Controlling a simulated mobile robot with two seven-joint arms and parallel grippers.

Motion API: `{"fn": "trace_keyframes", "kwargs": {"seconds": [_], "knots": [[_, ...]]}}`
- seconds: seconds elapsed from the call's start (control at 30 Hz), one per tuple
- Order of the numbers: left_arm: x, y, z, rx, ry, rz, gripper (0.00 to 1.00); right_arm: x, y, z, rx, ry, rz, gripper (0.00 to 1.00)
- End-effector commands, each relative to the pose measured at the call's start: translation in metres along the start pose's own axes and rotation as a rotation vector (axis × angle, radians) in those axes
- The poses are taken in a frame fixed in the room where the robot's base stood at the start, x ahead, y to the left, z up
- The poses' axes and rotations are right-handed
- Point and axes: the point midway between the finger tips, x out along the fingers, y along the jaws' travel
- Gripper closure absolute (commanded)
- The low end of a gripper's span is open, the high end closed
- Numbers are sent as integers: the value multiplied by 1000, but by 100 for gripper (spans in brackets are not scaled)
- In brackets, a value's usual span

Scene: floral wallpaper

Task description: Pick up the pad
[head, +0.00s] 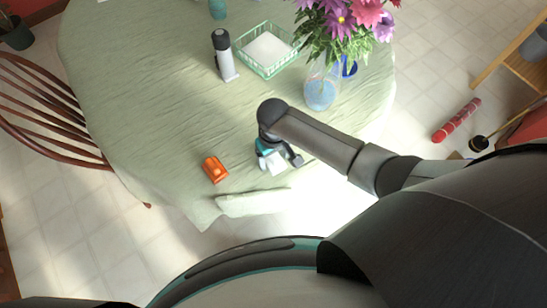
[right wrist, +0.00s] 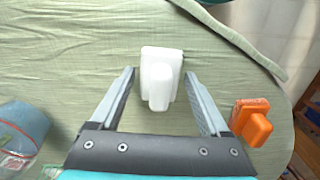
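A small white block with a raised knob, which I take to be the pad (right wrist: 150,58), lies on the green tablecloth in the right wrist view. In the head view the white pad (head: 276,165) shows partly, beneath my right gripper (head: 279,160). My right gripper (right wrist: 159,74) is open, its two fingers pointing at the pad with a gap on each side. The near part of the pad is between the fingertips, and I see no contact. My left gripper is not in view.
An orange block (head: 215,169) lies left of the gripper, near the table edge. A flower vase (head: 320,93), a green basket (head: 266,50) and a dark-topped bottle (head: 224,56) stand farther back. The cloth (head: 170,110) left of the gripper is clear.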

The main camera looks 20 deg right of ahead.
Motion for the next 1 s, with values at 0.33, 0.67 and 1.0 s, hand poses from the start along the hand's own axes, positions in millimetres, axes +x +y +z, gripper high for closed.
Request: {"fn": "trace_keyframes", "kwargs": {"seconds": [0.33,0.67,1.0], "knots": [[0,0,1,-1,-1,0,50,0,0,0,0,0,0,61],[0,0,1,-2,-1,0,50,0,0,0,0,0,0,96],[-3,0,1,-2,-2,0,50,-6,0,0,0,0,0,96]]}}
